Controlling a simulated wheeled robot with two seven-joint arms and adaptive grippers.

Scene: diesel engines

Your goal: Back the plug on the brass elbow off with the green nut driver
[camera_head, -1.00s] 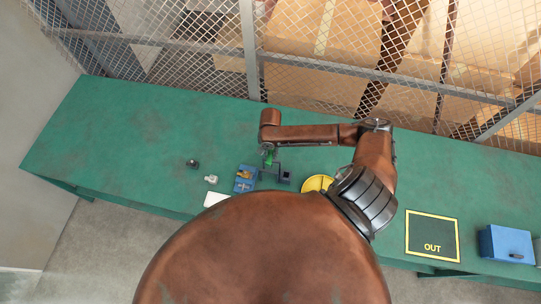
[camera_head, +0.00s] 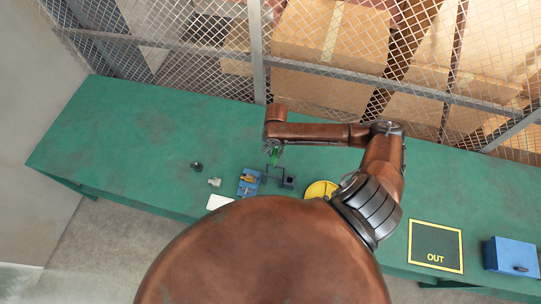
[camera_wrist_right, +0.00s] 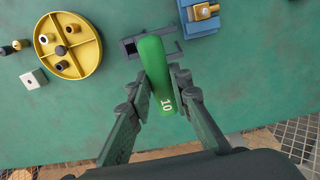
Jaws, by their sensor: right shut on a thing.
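My right gripper (camera_head: 273,147) is shut on the green nut driver (camera_head: 275,157). In the right wrist view the gripper (camera_wrist_right: 163,100) has a finger on each side of the driver's green handle (camera_wrist_right: 157,75), which is marked 10. The handle hides the driver's lower end. The brass elbow (camera_wrist_right: 204,11) sits in a blue fixture (camera_wrist_right: 199,29), apart from the driver. In the head view the elbow (camera_head: 248,178) is left of the gripper. I cannot make out its plug clearly. My left gripper is not in view.
A dark bracket (camera_head: 288,183) stands beside the blue fixture, close to the driver. A round yellow tray (camera_wrist_right: 85,66) holds several small parts. A white block (camera_wrist_right: 34,79) lies near it. An OUT mat (camera_head: 435,257) and blue box (camera_head: 511,255) are at right. A mesh fence backs the bench.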

